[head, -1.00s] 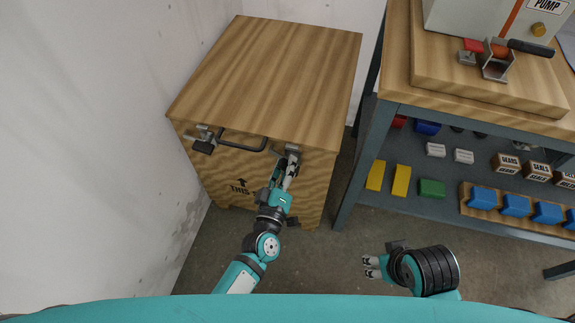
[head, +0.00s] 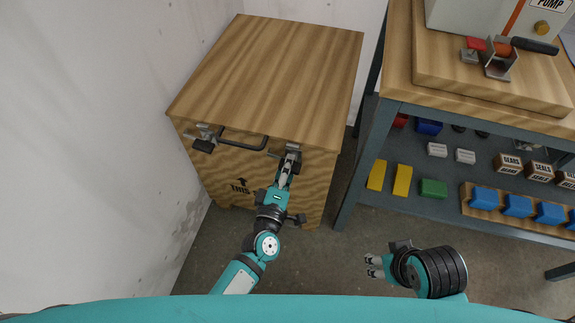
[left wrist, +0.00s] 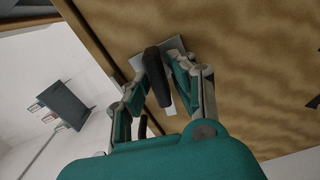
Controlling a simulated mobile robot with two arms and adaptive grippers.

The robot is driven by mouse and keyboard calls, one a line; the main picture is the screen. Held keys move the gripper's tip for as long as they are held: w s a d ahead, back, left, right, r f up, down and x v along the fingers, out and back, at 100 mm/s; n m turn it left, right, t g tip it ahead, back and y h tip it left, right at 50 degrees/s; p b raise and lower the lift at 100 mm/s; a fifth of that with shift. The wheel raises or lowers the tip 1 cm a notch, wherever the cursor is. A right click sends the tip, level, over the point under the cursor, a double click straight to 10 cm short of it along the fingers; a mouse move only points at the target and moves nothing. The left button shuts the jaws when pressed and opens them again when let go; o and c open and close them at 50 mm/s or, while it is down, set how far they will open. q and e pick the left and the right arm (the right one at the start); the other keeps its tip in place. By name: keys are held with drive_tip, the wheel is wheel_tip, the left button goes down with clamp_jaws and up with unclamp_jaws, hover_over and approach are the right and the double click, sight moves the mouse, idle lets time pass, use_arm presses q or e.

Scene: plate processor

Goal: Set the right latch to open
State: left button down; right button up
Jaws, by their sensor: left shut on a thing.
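The wooden crate (head: 265,75) stands against the wall, with two metal latches on its front just below the lid. The right latch (head: 293,149) is partly hidden by my left gripper (head: 286,168). In the left wrist view, the right latch's black handle (left wrist: 156,75) lies between the fingers of my left gripper (left wrist: 165,88), which is shut on it. The left latch (head: 204,139) has a black handle too and is untouched. My right gripper (head: 372,266) is empty, its fingertips apart, above the floor away from the crate.
A dark carrying handle (head: 243,141) sits between the latches. To the right stands a workbench (head: 478,116) with a pump and a red-tipped clamp (head: 492,52) on top and coloured blocks and small boxes on its shelf. Floor between the crate and bench is narrow.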

use_arm(q)
drive_tip(key=c, duration=1.3)
unclamp_jaws()
drive_tip(key=v, duration=1.2)
